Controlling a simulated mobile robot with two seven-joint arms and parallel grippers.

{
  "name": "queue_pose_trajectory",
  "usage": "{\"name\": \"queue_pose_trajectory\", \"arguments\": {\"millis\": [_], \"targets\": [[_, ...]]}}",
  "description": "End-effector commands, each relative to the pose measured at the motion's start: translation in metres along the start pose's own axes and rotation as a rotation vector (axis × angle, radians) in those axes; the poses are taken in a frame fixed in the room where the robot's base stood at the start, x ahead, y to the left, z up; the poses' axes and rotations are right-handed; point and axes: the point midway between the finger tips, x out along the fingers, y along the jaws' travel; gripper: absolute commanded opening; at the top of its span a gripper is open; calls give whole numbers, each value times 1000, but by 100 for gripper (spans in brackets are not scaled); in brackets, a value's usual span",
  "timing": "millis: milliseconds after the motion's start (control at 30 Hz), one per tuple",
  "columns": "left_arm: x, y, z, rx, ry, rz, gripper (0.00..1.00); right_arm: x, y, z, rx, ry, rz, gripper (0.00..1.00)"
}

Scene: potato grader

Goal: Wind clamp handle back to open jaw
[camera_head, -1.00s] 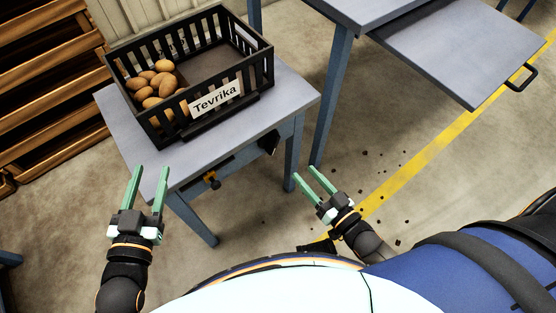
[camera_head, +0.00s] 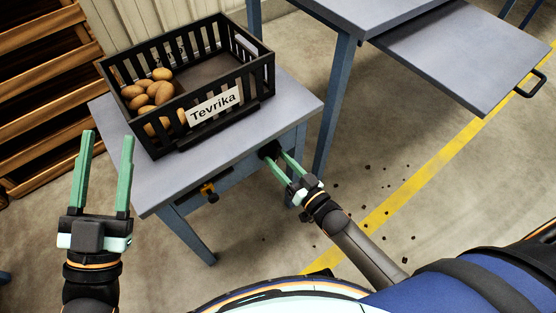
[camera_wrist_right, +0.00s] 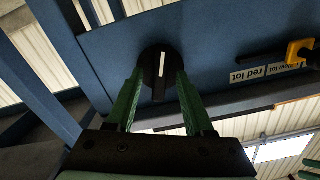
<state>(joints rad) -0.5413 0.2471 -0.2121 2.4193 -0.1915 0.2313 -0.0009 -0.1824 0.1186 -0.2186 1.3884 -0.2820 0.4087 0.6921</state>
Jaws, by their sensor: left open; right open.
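A round black knob (camera_wrist_right: 149,62) with a raised bar and a white line sits on the blue front apron of the table in the right wrist view. It looks like the handle; no clamp jaw can be made out. In the head view the knob (camera_head: 267,150) is partly hidden by my right gripper (camera_head: 274,156). That gripper is open, its green fingertips on either side of the knob's bar; contact cannot be told. My left gripper (camera_head: 108,138) is open and empty, left of the table.
A black crate (camera_head: 187,141) labelled Tevrika, with several potatoes (camera_head: 158,91), stands on the grey table (camera_head: 295,101). A yellow-and-black fitting (camera_head: 209,191) is on the same apron, beside "red lot" lettering (camera_wrist_right: 250,74). A second table (camera_head: 365,12) stands to the right.

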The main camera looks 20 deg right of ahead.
Motion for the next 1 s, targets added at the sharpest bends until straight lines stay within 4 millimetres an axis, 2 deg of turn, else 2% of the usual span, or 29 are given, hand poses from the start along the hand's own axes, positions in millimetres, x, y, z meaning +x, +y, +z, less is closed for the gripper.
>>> {"name": "queue_pose_trajectory", "arguments": {"millis": [200,433,900,1000], "targets": [[1,0,-13,15,54,3,50,10,0,0,1,1,0,52],[1,-1,-14,16,56,3,50,10,0,0,1,0,0,52],[1,0,-13,15,55,3,50,9,0,0,0,0,0,1],[1,0,-13,15,54,3,50,9,0,0,0,0,0,0]]}}
